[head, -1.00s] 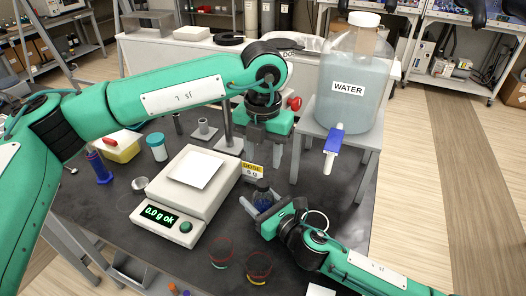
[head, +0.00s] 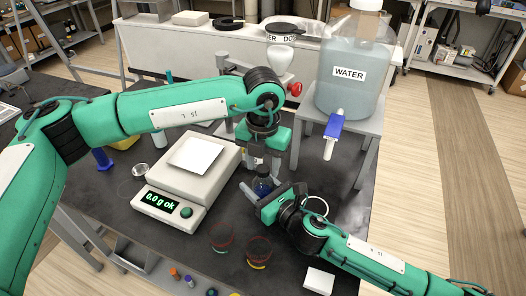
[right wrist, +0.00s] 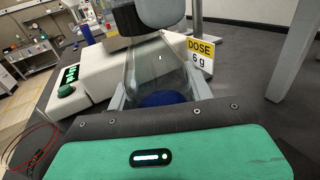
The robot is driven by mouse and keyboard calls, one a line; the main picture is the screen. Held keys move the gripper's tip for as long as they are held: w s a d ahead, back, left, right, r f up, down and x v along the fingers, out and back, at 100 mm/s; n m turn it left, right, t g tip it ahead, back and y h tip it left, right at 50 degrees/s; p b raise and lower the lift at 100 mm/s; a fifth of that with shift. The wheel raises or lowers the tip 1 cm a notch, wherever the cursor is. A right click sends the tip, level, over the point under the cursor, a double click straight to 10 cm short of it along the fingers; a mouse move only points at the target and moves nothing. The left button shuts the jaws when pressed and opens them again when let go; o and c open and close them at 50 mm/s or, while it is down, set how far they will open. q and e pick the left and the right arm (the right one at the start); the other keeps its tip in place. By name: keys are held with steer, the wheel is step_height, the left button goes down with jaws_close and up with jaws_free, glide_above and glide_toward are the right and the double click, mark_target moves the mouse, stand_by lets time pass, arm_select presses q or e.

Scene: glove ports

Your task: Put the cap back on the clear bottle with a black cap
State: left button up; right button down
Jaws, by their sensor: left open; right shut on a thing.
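The clear bottle (head: 263,186) stands by the balance with blue liquid at its bottom. It also shows in the right wrist view (right wrist: 160,72), widening downward. My right gripper (head: 258,199) is shut on the bottle low down. A dark piece that looks like the black cap (right wrist: 125,19) is at the bottle's top, partly hidden by a grey finger. I cannot tell whether it is seated on the neck. My left gripper (head: 262,160) points down just above the bottle, its jaws open around the top; the head view mostly hides this spot.
A balance (head: 188,172) reading 0.0 g stands left of the bottle. A yellow DOSE 6 g sign (right wrist: 201,54) is close behind. A water tank (head: 347,92) with a blue tap (head: 334,124) stands on a stand at right.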

arm_select(q)
steer(key=shift+f, duration=0.2)
steer(key=c, duration=1)
steer(key=m, duration=0.5)
steer(key=shift+m, duration=0.4)
jaws_close()
steer(key=m, duration=0.5)
steer(key=shift+m, duration=0.3)
steer(key=o, duration=1.1)
jaws_free()
steer(key=shift+o, duration=0.2)
